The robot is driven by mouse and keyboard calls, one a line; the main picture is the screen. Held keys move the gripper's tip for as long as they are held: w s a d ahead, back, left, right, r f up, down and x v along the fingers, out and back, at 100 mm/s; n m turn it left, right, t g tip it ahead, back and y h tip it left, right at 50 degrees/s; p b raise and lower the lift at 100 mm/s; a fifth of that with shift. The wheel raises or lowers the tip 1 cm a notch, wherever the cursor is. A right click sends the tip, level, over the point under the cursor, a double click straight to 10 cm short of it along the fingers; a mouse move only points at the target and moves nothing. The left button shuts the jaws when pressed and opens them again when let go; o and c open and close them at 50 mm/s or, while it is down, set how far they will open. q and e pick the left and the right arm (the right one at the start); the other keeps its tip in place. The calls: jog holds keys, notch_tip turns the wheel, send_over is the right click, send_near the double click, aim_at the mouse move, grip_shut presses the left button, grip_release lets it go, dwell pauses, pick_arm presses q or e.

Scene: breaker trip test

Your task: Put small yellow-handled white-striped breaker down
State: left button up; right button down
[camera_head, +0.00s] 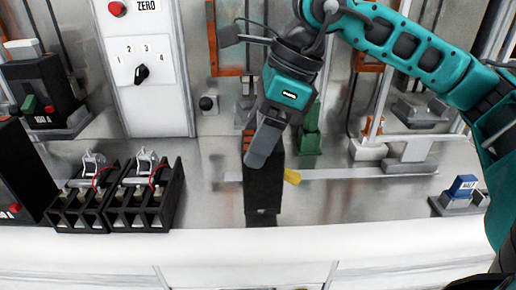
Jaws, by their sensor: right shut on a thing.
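The small breaker (263,188) is a dark upright block in the middle of the camera_head view. A yellow handle (292,177) sticks out at its right side. White stripes on it cannot be made out. My right gripper (258,152) comes down from above and is shut on the breaker's upper part, covering some of it. The breaker is over the grey worktop (340,200), near its front edge; I cannot tell whether its bottom touches. My left gripper is not in view.
Two black fuse-like blocks (145,198) with wires stand at left. A white panel with a rotary selector (141,74) and red button (117,8) stands behind. A green block (309,134) is just behind the breaker. A blue block (463,186) sits at far right. The worktop between is mostly clear.

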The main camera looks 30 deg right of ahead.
jog(key=shift+f, duration=1.3)
jog(key=shift+f+b, duration=0.15)
jog(key=shift+b, duration=0.2)
jog(key=shift+c, duration=0.5)
grip_release()
